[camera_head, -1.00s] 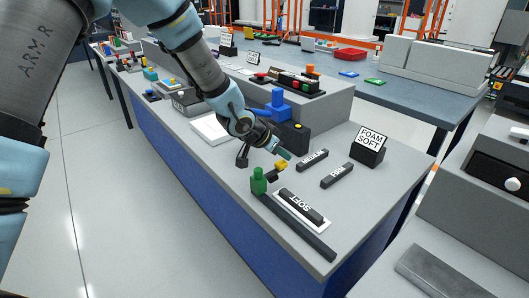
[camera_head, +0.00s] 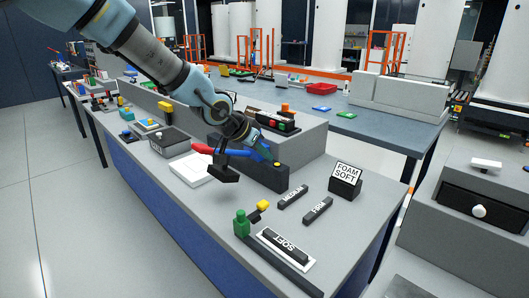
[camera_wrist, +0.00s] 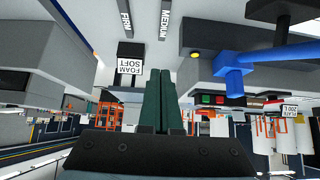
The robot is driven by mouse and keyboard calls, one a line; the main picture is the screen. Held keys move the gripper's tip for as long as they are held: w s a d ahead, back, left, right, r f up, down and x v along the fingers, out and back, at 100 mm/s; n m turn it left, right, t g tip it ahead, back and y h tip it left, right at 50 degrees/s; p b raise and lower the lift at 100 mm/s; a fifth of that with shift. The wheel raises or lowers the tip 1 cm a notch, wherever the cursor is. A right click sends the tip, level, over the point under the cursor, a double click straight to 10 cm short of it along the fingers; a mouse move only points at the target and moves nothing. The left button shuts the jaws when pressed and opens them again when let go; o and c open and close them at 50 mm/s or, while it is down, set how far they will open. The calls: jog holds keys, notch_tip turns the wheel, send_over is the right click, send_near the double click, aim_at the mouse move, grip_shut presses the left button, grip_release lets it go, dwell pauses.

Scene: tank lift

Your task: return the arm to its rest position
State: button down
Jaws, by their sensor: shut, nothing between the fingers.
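My arm (camera_head: 160,68) reaches in from the upper left of the head view, over the grey workbench (camera_head: 165,185). My gripper is at its lower end, in front of a black block with a yellow button (camera_head: 277,164). In the wrist view the two dark green fingers of my gripper (camera_wrist: 161,80) lie together, with nothing between them. They appear in front of the bench and the FOAM SOFT sign (camera_wrist: 129,67). The head view hides part of the gripper against the dark block.
A blue handle (camera_wrist: 255,58) is close to the gripper's right in the wrist view. On the bench stand a FOAM SOFT sign block (camera_head: 345,181), bars marked MEDIUM (camera_head: 293,197), FIRM (camera_head: 317,210) and SOFT (camera_head: 288,247), and a green peg (camera_head: 241,223). Floor at left is clear.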

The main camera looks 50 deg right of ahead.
jog(key=shift+r, duration=0.2)
dwell(0.5)
jog(key=w+a+f+n+t+y, duration=0.1)
jog(key=w+a+n+y, duration=0.1)
jog(key=w+a, duration=0.55)
jog(key=w+a+f+n+t+y, duration=0.1)
jog(key=w+a+n, duration=0.25)
jog(key=a, duration=0.75)
jog(key=w+a+f+n+t+y, duration=0.1)
jog(key=w+a+n+y, duration=0.1)
jog(key=w+a, duration=0.6)
jog(key=s+a+n+y, duration=0.1)
jog(key=s+a+n, duration=0.2)
jog(key=a, duration=0.7)
jog(key=s+a+r+n+y, duration=0.1)
jog(key=s+a+n, duration=0.2)
jog(key=a, duration=0.7)
jog(key=s+a+n+g+y, duration=0.1)
jog(key=s+a+n, duration=0.2)
jog(key=a, duration=0.7)
jog(key=shift+r+n, duration=0.3)
jog(key=shift+n, duration=0.15)
